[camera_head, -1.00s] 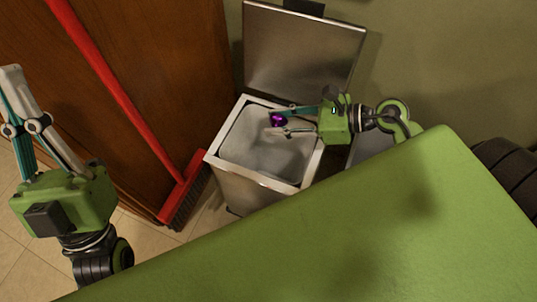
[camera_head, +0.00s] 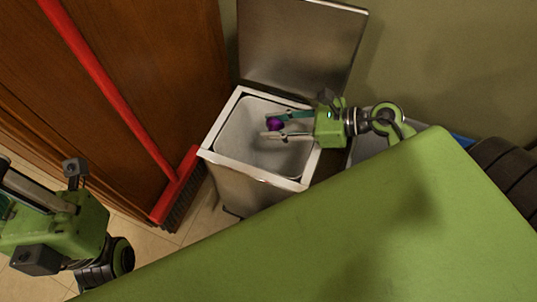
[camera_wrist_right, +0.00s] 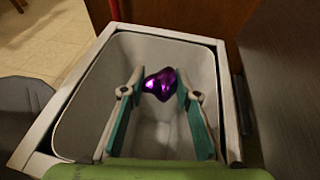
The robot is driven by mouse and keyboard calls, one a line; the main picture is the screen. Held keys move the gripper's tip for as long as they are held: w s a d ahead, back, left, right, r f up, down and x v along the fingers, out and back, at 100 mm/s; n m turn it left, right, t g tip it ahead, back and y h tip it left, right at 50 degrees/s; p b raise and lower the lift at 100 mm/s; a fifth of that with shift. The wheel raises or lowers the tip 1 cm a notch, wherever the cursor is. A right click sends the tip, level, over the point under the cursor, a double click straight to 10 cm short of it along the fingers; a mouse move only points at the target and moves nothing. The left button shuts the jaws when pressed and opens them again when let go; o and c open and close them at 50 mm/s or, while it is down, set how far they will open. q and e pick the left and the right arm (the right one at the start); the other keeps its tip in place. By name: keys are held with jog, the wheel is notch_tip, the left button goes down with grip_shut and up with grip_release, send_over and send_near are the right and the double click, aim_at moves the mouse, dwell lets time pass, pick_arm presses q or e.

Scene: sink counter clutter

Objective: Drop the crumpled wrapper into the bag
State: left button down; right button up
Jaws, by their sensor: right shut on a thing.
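The crumpled wrapper (camera_head: 275,124) is small, shiny and purple. My right gripper (camera_head: 269,126) is shut on it, holding it over the open bin. In the right wrist view the wrapper (camera_wrist_right: 159,84) sits between the tips of my right gripper (camera_wrist_right: 158,90). The bag (camera_head: 262,160) looks like the pale grey lining inside the bin; it also shows in the wrist view (camera_wrist_right: 85,115). The wrapper appears above the bag's floor, though its exact height is unclear. My left gripper (camera_head: 12,190) is at the left edge, its fingertips partly cut off.
The metal bin (camera_head: 250,187) has a pale rim and its lid (camera_head: 300,45) stands open behind. A red broom (camera_head: 110,90) leans on the brown wooden cabinet (camera_head: 175,60) to the left. A large green surface (camera_head: 330,240) fills the front right.

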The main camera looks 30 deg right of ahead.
jog(key=o, duration=0.9)
jog(key=v, duration=1.2)
jog(key=shift+r, duration=0.1)
